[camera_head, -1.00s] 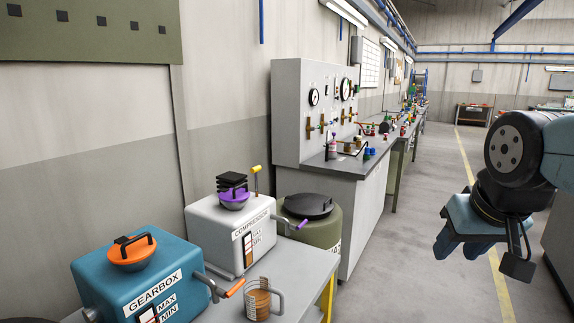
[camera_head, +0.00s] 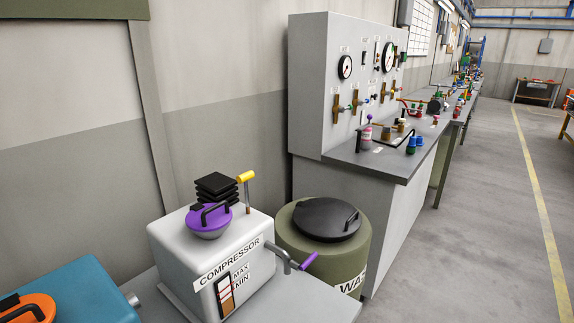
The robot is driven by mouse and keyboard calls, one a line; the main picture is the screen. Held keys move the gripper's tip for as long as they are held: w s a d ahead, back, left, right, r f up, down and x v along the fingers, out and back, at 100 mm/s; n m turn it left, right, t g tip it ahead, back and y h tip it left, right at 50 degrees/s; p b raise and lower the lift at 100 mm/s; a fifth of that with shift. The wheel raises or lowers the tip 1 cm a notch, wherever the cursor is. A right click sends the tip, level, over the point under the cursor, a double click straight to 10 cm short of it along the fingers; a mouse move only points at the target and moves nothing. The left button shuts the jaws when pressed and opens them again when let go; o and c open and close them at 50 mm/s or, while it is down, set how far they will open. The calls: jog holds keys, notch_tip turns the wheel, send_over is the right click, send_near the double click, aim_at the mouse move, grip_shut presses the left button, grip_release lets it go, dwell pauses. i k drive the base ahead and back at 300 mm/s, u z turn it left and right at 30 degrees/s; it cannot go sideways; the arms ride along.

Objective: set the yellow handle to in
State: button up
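The yellow handle (camera_head: 246,177) sits on top of a thin upright rod at the back right corner of the white compressor box (camera_head: 189,253). The rod stands upright beside a black ribbed stack (camera_head: 217,187). I cannot tell from this view whether the handle is in or out. A purple lid with a black grip (camera_head: 208,220) is on top of the box, and a purple-tipped crank (camera_head: 308,262) sticks out of its right side. My gripper is not in view.
A teal box with an orange lid (camera_head: 28,308) is at the lower left. A green drum with a black lid (camera_head: 290,232) stands right of the compressor. A grey gauge panel (camera_head: 312,100) and bench are behind it. Open floor lies at right.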

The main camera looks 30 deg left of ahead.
aim_at(245, 177)
jog(key=u, duration=0.3)
jog(key=i, duration=1.05)
jog(key=u, duration=0.6)
jog(key=k, duration=0.65)
jog(key=u, duration=0.3)
jog(key=i, duration=0.7)
jog(key=z, duration=0.15)
